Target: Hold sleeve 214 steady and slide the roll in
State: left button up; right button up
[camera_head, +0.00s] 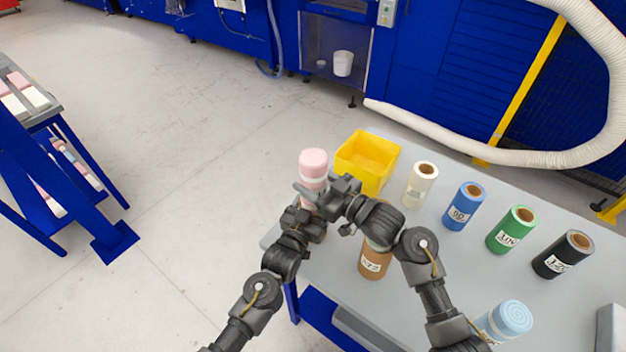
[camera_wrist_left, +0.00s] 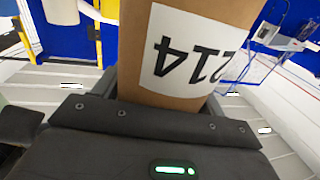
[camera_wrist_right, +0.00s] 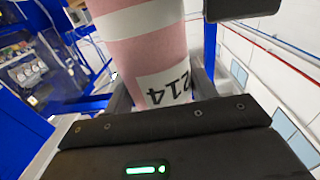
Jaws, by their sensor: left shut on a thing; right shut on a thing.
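The pink roll (camera_head: 313,160) with white bands stands nearly upright near the table's left edge in the head view. My right gripper (camera_head: 313,194) is shut on it. The right wrist view shows the pink roll (camera_wrist_right: 143,48) between the fingers, with a white 214 label low on it. My left gripper (camera_head: 306,217) is just below the right one. It is shut on the brown sleeve 214 (camera_wrist_left: 215,25), whose label fills the left wrist view. In the head view the grippers hide most of the sleeve, and I cannot tell whether the roll's lower end is inside it.
A yellow bin (camera_head: 366,160) stands right behind the roll. White (camera_head: 421,187), blue (camera_head: 463,208), green (camera_head: 511,232) and black (camera_head: 562,256) sleeves stand to the right. Another brown sleeve (camera_head: 374,264) stands under my right arm. A light blue roll (camera_head: 508,318) is at the front right.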

aim_at(314, 165)
jog(key=shift+w+r, duration=0.2)
jog(key=shift+r, duration=1)
jog(key=shift+w+r, duration=0.15)
jog(key=shift+r, duration=1)
jog(key=shift+f, duration=0.6)
